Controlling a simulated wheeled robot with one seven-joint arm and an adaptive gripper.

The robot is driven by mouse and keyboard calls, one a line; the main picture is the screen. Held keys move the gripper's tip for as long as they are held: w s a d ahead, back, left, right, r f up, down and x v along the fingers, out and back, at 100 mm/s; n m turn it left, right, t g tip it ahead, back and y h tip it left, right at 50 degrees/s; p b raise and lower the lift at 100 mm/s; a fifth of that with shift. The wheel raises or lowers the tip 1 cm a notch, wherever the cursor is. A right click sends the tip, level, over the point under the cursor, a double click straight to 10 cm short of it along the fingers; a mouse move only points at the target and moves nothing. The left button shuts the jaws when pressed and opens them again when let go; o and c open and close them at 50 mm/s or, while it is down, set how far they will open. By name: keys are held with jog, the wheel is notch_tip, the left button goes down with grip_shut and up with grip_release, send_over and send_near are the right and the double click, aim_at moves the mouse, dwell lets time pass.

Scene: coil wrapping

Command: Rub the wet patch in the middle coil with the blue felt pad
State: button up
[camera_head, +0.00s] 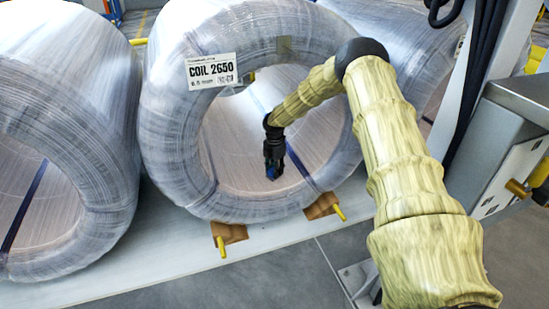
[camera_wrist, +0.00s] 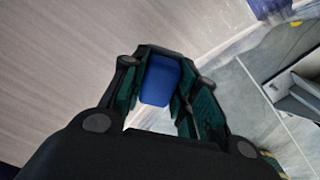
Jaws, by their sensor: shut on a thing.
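The middle coil (camera_head: 165,125) is wrapped in clear film and carries a white label reading COIL 2650 (camera_head: 212,70). My gripper (camera_head: 273,165) is inside the open eye of this coil, pointing down over the lower inner wall. It is shut on the blue felt pad (camera_wrist: 160,80), which sits between the two fingers in the wrist view. A small bit of blue shows at the fingertips in the head view. I cannot tell whether the pad touches the inner wall (camera_wrist: 70,60). I cannot make out a wet patch in either view.
Another wrapped coil (camera_head: 60,130) stands at the left, and one stands behind my arm at the right. Brown wedges (camera_head: 228,234) with yellow pegs sit under the middle coil's front edge. A grey metal box (camera_head: 510,150) and post stand at the right.

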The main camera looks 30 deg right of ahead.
jog(key=shift+s+d+r+p, duration=0.1)
jog(key=shift+r+p, duration=1.35)
jog(key=shift+r, duration=0.7)
jog(key=shift+f, duration=0.1)
